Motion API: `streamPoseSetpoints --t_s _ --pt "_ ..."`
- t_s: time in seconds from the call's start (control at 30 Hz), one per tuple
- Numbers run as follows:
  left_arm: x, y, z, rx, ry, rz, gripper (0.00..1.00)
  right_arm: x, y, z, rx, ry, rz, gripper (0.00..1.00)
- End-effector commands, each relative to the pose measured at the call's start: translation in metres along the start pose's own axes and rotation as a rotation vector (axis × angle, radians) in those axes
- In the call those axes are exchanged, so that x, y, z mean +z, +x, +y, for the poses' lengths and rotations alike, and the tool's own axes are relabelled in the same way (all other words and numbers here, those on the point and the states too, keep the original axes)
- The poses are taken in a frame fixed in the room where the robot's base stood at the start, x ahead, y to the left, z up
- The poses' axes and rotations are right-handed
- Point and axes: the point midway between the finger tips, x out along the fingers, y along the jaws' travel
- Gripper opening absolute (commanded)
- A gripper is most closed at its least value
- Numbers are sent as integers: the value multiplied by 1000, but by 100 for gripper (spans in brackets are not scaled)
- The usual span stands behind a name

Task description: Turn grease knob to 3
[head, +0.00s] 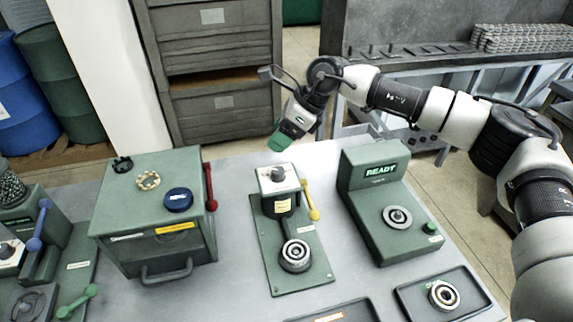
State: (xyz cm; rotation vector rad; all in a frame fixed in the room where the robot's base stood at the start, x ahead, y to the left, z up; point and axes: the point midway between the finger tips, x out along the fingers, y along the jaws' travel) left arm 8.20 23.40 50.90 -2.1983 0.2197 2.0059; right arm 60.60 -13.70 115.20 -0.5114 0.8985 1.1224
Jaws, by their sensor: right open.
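A dark knob (278,174) sits on the white top plate of the middle green station (262,240). Its pointer and any numbers are too small to read. Another dark knob (7,249) is on a white panel at the left edge. I cannot read which of the two is labelled grease. My right gripper (284,138) has green fingers and is open, with nothing seen in it. In the picture it is just above the middle station's knob, apart from it. My left gripper is out of view.
The middle station has a yellow lever (309,204) and a bearing ring (295,256). A green machine with a lit READY display (381,171) stands to its right. A green box (155,215) with a red lever stands to its left. Bare table lies between them.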

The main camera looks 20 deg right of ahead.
Motion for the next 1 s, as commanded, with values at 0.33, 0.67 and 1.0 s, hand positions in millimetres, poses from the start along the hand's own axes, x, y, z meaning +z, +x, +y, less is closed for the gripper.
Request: streamPoseSetpoints --t_s 0.33,0.67,1.0 --pt "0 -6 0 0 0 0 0 -34 6 -11 -39 -90 214 60" --pt "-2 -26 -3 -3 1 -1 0 -45 66 -13 -38 -87 209 60" --pt "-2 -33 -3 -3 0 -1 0 -52 97 -15 -40 -87 206 60"
